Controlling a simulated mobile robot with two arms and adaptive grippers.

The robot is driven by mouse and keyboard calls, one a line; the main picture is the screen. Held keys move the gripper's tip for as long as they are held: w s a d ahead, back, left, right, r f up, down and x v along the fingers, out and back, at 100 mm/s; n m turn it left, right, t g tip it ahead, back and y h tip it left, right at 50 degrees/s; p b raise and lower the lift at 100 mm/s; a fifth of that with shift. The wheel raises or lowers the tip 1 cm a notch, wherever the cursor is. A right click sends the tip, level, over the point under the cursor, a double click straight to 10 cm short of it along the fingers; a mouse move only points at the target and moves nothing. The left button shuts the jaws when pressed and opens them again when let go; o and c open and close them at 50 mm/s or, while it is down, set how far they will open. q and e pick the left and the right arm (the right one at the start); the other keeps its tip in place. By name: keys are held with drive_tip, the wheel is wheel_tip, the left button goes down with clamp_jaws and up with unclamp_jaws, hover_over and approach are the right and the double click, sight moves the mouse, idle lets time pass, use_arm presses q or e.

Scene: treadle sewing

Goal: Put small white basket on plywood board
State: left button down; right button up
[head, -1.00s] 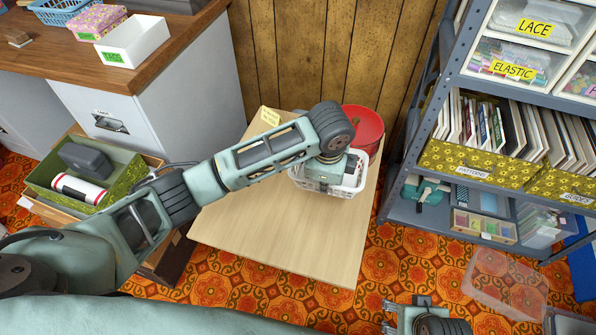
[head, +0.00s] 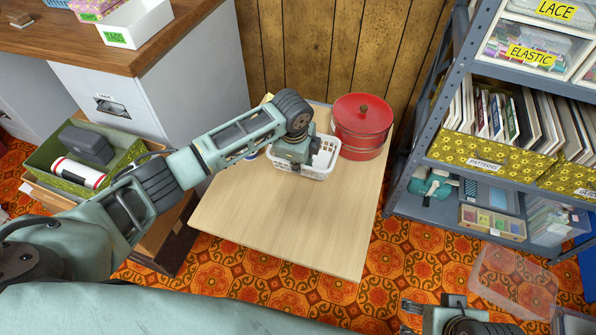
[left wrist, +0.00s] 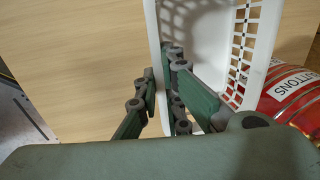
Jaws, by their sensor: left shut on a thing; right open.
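The small white basket (head: 318,163) is over the far part of the plywood board (head: 285,218), left of a red tin. It looks upright; whether its base touches the board cannot be told. My left gripper (head: 290,163) comes down at the basket's left side. In the left wrist view, its fingers (left wrist: 163,92) are shut on the basket's wall, and the basket (left wrist: 200,35) opens to the right above the bare board (left wrist: 80,60). My right gripper (head: 408,318) is open and empty at the lower right of the head view, over the floor.
The red lidded tin (head: 361,127) stands close to the basket's right; it also shows in the left wrist view (left wrist: 290,92). A metal shelf rack (head: 425,205) stands at right, a wooden-topped cabinet (head: 195,90) at left. The board's near half is clear.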

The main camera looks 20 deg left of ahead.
use_arm(q)
wheel_tip(320, 180, down, 3)
drive_tip(key=shift+b, duration=0.35)
drive_tip(key=c, duration=1.9)
unclamp_jaws()
drive_tip(key=shift+f, duration=0.1)
